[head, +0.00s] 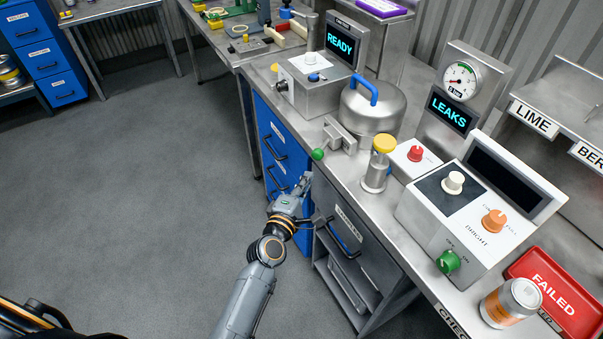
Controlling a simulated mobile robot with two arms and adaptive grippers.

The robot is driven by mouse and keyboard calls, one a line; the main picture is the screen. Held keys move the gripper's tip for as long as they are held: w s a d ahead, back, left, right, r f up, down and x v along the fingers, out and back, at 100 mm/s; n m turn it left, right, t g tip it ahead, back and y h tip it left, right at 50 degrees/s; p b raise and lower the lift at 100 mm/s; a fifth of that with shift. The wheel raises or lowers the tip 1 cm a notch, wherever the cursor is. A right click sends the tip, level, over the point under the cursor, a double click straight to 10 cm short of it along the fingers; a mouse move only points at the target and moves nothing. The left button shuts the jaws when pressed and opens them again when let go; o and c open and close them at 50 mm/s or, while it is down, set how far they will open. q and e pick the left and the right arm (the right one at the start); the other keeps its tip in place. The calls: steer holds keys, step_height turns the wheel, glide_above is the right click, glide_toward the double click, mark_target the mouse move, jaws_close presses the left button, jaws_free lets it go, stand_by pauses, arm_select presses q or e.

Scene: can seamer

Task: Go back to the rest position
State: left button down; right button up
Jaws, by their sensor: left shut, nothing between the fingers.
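My left gripper (304,184) is shut and empty. It is in front of the bench, beside the blue drawers (277,150) and below the green-knobbed lever (319,154). I cannot tell whether it touches the drawer front. My left arm reaches up to it from the bottom of the picture. My right gripper is not in view.
The metal bench (350,175) carries a domed vessel (372,106) with a blue handle, a READY display (340,43), a LEAKS display (450,112) and a control box (462,215). A can (511,303) stands near the red FAILED tray (540,270). The grey floor (130,190) at left is clear.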

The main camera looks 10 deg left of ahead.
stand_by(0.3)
arm_select(q)
steer(key=s+f+m+g, duration=0.35)
steer(key=s+f, duration=0.25)
steer(key=f, duration=0.5)
steer(key=s+f+m+g, duration=0.2)
steer(key=s+f+m, duration=0.3)
steer(key=f, duration=0.5)
steer(key=s+f+m+g, duration=0.3)
steer(key=s+f, duration=0.4)
steer(key=f, duration=0.4)
steer(key=s+a+f+m+g, duration=0.2)
steer(key=s+f, duration=0.3)
steer(key=s, duration=0.5)
steer(key=s+a+f+m+g+y, duration=0.1)
steer(key=s+a+f+m+g, duration=0.2)
steer(key=s, duration=0.8)
steer(key=s+a+f+m+g+y, duration=0.1)
steer(key=s+a+f+m, duration=0.3)
steer(key=s, duration=0.7)
step_height(320, 180, down, 3)
steer(key=shift+a+f+g, duration=0.15)
steer(key=shift+a+g, duration=0.6)
steer(key=shift+a, duration=0.3)
